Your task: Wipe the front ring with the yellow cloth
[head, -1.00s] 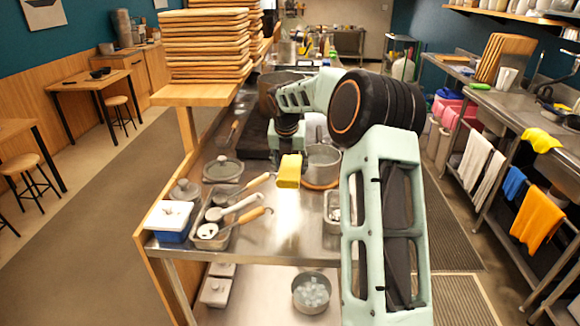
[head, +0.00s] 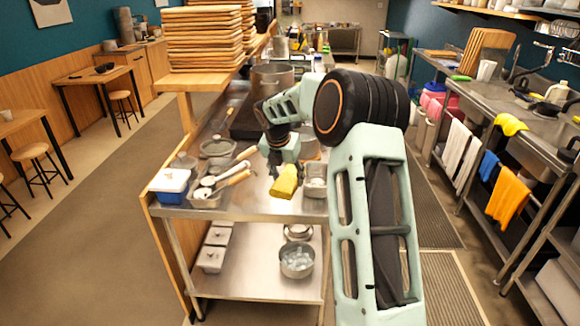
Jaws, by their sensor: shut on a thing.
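The yellow cloth (head: 286,183) hangs folded and tilted from my gripper (head: 279,168) in the head view. My gripper is shut on it, above the near part of the steel counter (head: 250,205). A dark cooktop (head: 243,123) lies farther back on the counter, with a large metal pot (head: 272,76) at its far side. I cannot make out the front ring clearly; my arm covers part of that area. The cloth is apart from the cooktop.
A tray of ladles (head: 207,201), a blue-and-white box (head: 171,186) and a small metal container (head: 315,188) stand near the cloth. A steel pot (head: 309,148) is partly behind my arm. Stacked boards (head: 202,40) rise at left. The left aisle floor is clear.

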